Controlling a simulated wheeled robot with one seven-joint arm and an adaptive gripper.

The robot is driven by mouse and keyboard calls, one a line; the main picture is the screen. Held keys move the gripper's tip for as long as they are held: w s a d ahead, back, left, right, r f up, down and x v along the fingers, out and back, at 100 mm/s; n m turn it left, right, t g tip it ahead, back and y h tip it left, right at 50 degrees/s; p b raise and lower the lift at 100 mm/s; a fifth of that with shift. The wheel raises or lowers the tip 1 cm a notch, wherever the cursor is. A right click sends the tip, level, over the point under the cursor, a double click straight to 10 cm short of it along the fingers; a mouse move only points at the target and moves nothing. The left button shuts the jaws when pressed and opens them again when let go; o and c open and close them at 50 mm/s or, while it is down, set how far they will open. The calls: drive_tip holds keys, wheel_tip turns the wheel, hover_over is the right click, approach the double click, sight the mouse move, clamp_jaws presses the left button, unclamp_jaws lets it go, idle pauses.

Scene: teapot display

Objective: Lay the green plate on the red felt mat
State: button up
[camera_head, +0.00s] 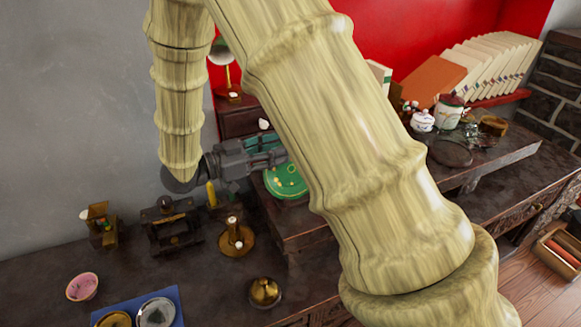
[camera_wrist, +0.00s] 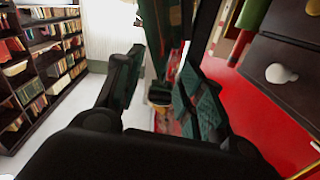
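A round, bright green plate (camera_head: 286,182) lies on the dark raised wooden shelf in the head view, partly hidden behind my arm. My gripper (camera_head: 278,156) is just above and left of it, pointing right. In the wrist view, the two fingers of my gripper (camera_wrist: 164,58) stand apart with a visible gap. A dark green strip (camera_wrist: 155,30) shows beyond the gap, and I cannot tell what it is. I see no grip on the plate. I cannot make out the red felt mat with certainty; my arm hides much of the shelf.
A white lidded pot (camera_head: 422,121) and a canister (camera_head: 449,110) stand at the right. A brass candle holder (camera_head: 236,238), a brass bowl (camera_head: 265,292), a pink bowl (camera_head: 82,287) and a blue tray (camera_head: 172,296) stand on the lower table. A red wall (camera_head: 400,25) rises behind.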

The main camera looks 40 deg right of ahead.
drive_tip(key=shift+c, duration=0.3)
clamp_jaws()
drive_tip(key=shift+r, duration=0.1)
